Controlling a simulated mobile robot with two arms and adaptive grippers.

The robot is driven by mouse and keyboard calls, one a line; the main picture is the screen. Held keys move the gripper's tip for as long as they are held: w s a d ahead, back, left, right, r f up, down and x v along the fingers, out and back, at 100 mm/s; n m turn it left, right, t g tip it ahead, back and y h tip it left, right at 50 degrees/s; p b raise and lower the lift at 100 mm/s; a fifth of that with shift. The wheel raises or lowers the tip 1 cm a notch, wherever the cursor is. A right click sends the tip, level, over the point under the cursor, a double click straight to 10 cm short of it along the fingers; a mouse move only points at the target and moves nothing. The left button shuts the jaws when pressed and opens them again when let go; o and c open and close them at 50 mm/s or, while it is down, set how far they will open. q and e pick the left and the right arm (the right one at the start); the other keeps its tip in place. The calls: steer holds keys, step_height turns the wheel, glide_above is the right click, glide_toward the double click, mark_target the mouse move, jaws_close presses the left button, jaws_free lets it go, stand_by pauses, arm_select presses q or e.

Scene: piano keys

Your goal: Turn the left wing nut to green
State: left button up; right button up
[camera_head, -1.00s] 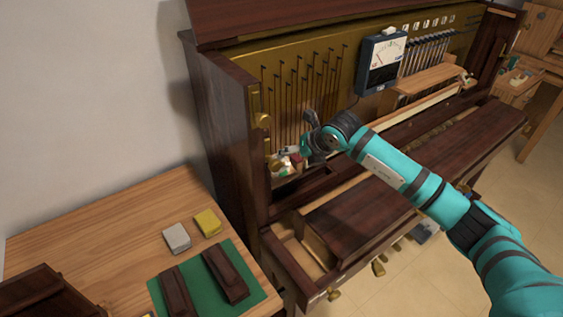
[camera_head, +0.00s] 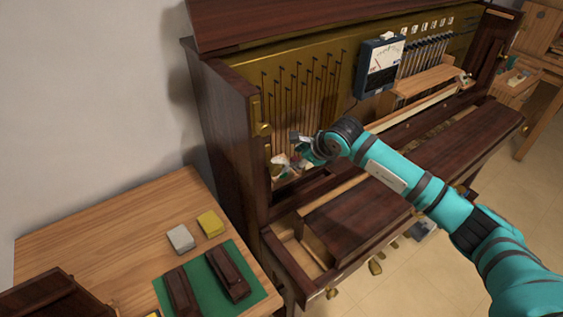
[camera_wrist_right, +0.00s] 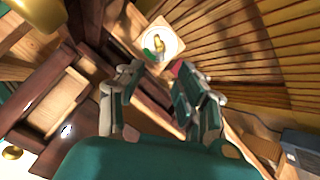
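In the right wrist view a round white dial (camera_wrist_right: 148,52) sits on a wooden block, with a brass wing nut (camera_wrist_right: 159,42) at its middle and a green patch on its lower left. My right gripper (camera_wrist_right: 160,72) is open, its two fingers apart with nothing seen between them. The dial lies just beyond the fingertips, and I see no contact. In the head view the right gripper (camera_head: 300,147) is at the left end of the piano's interior and hides much of the dial area. My left gripper is not in view.
A meter (camera_head: 382,66) hangs on the brass piano plate, right of the gripper. The dark piano side wall (camera_head: 228,135) stands close on the left. A wooden table (camera_head: 105,235) at front left holds a grey block (camera_head: 180,238), a yellow block (camera_head: 211,223) and dark pieces on a green mat.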

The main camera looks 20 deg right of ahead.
steer(key=shift+w+a+f+n+b, duration=0.2)
steer(key=shift+w+f+n+b, duration=0.45)
steer(key=shift+n, duration=0.4)
steer(key=shift+w+a+f+n+b, duration=0.2)
steer(key=shift+w+f+n+b, duration=0.25)
steer(key=shift+f+n, duration=0.45)
steer(key=shift+w+a+f+n+b, duration=0.2)
steer(key=shift+w+f+n+b, duration=0.35)
steer(key=shift+n, duration=0.6)
steer(key=shift+f, duration=0.1)
steer(key=shift+b+x, duration=1.05)
steer(key=shift+b, duration=0.2)
steer(key=shift+s+d+r+p, duration=0.15)
steer(key=shift+s+r+p, duration=0.25)
steer(key=shift+r, duration=0.1)
